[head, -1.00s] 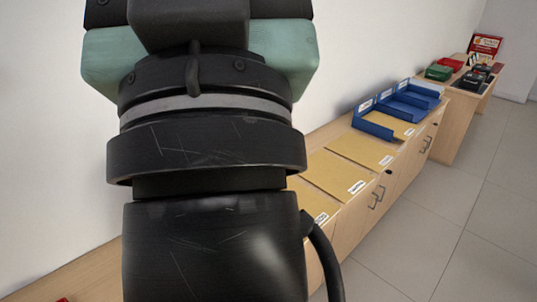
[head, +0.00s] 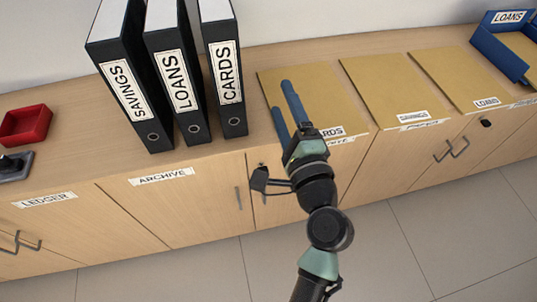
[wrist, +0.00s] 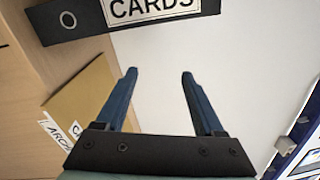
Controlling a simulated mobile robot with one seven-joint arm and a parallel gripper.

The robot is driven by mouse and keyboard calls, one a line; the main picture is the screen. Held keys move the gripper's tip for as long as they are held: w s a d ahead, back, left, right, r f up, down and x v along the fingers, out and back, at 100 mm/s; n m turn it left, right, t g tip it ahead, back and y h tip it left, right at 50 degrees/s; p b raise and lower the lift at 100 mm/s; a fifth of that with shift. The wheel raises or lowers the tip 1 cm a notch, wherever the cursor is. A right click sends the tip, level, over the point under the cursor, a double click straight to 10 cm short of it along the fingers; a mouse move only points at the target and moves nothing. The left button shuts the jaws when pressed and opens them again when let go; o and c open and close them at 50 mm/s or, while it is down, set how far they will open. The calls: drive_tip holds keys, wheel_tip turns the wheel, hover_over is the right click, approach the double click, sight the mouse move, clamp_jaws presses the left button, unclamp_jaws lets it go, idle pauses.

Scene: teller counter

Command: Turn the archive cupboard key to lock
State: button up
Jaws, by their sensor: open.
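The archive cupboard (head: 190,207) is a pale wood door with an ARCHIVE label (head: 161,176) and a vertical handle (head: 238,197). A small dark spot beside the door's upper right, near my wrist, may be its lock; I cannot make out the key or how it is turned. My gripper (head: 280,97) has blue fingers, spread apart and empty, above the counter by the CARDS folder, right of the CARDS binder (head: 224,70). In the wrist view my gripper (wrist: 158,74) has nothing between its fingers, and the binder (wrist: 75,20) lies beyond them.
SAVINGS (head: 128,80) and LOANS (head: 175,75) binders stand left of the CARDS binder. Tan folders (head: 395,85) lie along the counter (head: 80,130). A red tray (head: 25,125) is at far left, a blue tray (head: 500,48) at far right. The floor (head: 400,250) in front is clear.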

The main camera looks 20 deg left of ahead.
drive_tip(key=s+d+f+m+b, duration=0.1)
drive_tip(key=s+f+m+b, duration=0.3)
drive_tip(key=f, duration=0.6)
drive_tip(key=s+d+f+m+h+b, duration=0.1)
drive_tip(key=s+f+m, duration=0.2)
drive_tip(key=f+m, duration=0.45)
drive_tip(key=s+d+f+m+b, duration=0.1)
drive_tip(key=s+f+m+b, duration=0.2)
drive_tip(key=f, duration=0.9)
drive_tip(key=w+a+m+b, duration=0.1)
drive_tip(key=w+a, duration=0.6)
drive_tip(key=w, duration=0.3)
drive_tip(key=shift+w+a+r, duration=0.2)
drive_tip(key=shift+w+a, duration=0.05)
drive_tip(key=shift+w, duration=0.15)
clamp_jaws()
